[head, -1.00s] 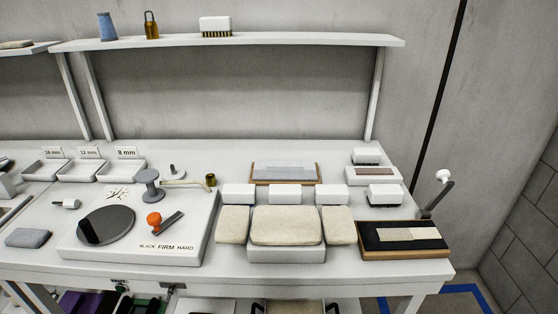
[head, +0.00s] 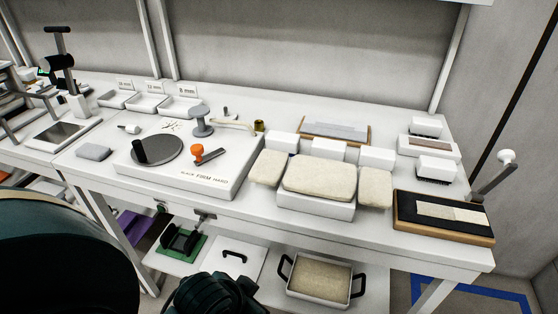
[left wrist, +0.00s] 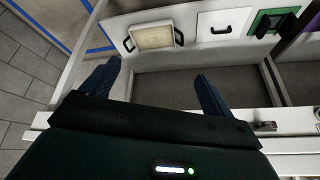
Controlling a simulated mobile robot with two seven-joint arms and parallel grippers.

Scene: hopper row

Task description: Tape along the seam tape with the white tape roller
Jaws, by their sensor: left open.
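A white-knobbed tool with a grey arm (head: 505,157) leans up at the right end of the bench; I cannot tell if it is the white tape roller. A small white piece (head: 130,128) lies by the left platform. A pale cream strip (head: 450,212), possibly the seam tape, lies on a black pad in a wooden-framed board (head: 485,238) at the bench's front right. My left gripper (left wrist: 155,88) is open and empty in the left wrist view, its fingers wide apart beyond the bench edge. Its fingertips do not show in the head view. My right gripper is not in view.
A white platform (head: 235,170) carries a dark disc and an orange-knobbed tool (head: 205,152). Cream pads (head: 320,178) and white blocks fill the bench middle. Below, a shelf holds a black-handled tray (head: 293,292), also in the left wrist view (left wrist: 154,37), and a green item (head: 185,245).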

